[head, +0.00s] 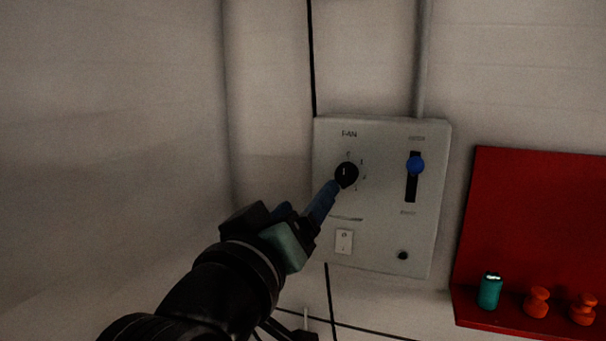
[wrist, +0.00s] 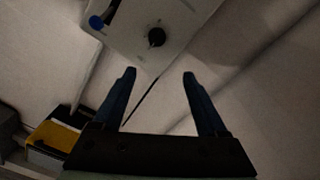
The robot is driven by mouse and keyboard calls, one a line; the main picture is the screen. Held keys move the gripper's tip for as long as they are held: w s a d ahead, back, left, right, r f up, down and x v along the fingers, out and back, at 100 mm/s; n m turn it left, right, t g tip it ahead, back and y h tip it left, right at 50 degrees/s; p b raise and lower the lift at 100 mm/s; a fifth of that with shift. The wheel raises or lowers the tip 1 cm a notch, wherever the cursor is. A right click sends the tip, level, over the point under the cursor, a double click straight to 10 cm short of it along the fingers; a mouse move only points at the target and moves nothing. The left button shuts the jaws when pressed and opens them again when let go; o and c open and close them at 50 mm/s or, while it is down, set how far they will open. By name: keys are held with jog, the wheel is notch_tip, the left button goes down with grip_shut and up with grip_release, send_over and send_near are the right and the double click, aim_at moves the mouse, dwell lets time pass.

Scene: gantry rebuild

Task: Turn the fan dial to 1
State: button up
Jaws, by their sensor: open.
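The fan dial (head: 346,173) is a round black knob with a light pointer mark, under the word FAN on a pale grey panel (head: 380,235) on the wall. Small marks surround it, too small to read surely. The pointer looks about upright. In the wrist view the dial (wrist: 156,37) sits ahead of and between the fingertips, with a gap. My gripper (head: 331,190) reaches up from the lower left in the head view, and its tips overlap the dial's lower left edge there. In the wrist view my gripper (wrist: 160,73) has its two blue fingers wide apart, with nothing between them.
A blue-knobbed slider (head: 415,165) is right of the dial. A small white switch (head: 344,241) and a dark button (head: 403,255) sit below. A red shelf (head: 535,220) at right holds a teal cylinder (head: 490,291) and orange pieces (head: 537,302). The wall to the left is bare.

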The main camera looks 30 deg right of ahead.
aim_at(342, 179)
jog(key=shift+g+h, duration=0.3)
jog(key=shift+g, duration=0.3)
jog(key=p+x, duration=0.1)
jog(key=x, duration=0.3)
jog(key=p+x, duration=0.2)
jog(key=x, duration=0.1)
jog(key=p+x, duration=0.2)
jog(key=x, duration=0.2)
jog(key=shift+s+d+f, duration=0.15)
jog(key=shift+d+f, duration=0.15)
jog(key=shift+d, duration=0.25)
jog(key=shift+p+x, duration=0.4)
jog(key=shift+x, duration=0.45)
jog(key=shift+f, duration=0.15)
grip_shut()
